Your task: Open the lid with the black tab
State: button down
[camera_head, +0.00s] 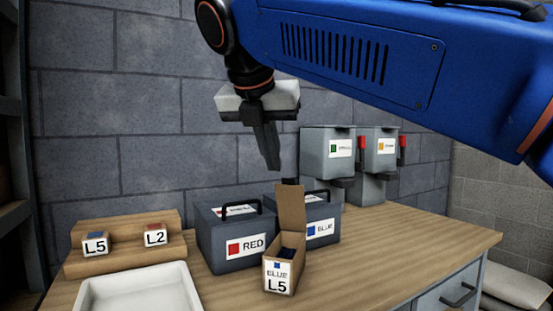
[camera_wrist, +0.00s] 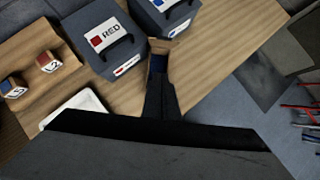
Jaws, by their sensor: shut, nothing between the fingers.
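A small cardboard box (camera_head: 280,275) labelled BLUE L5 stands on the wooden table. Its brown lid (camera_head: 291,208) stands upright, open, and dark blue contents show inside. A small black piece, seemingly the tab (camera_head: 290,181), shows at the lid's top edge. My gripper (camera_head: 273,167) is shut and empty, pointing down above and slightly left of the lid, apparently apart from it. In the wrist view, my gripper (camera_wrist: 160,80) covers much of the box, and a brown part of the lid (camera_wrist: 160,46) shows beyond the fingers.
Dark cases labelled RED (camera_head: 225,255) and BLUE (camera_head: 325,245), both with handles, stand behind the box. A wooden stand (camera_head: 130,262) with blocks and a white tray (camera_head: 150,290) are at left. Grey dispensers (camera_head: 325,165) stand behind. The table's right side is clear.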

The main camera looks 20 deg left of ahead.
jog(key=w+f, duration=0.5)
jog(key=w, duration=0.3)
jog(key=shift+w+a, duration=0.25)
dwell(0.4)
notch_tip(320, 180, up, 2)
send_over(280, 186)
jog(key=w+d, duration=0.2)
jog(key=w, duration=0.2)
jog(key=shift+w+a+r, duration=0.1)
jog(key=shift+w, duration=0.05)
jog(key=shift+s+f, duration=0.4)
jog(key=shift+s, duration=0.35)
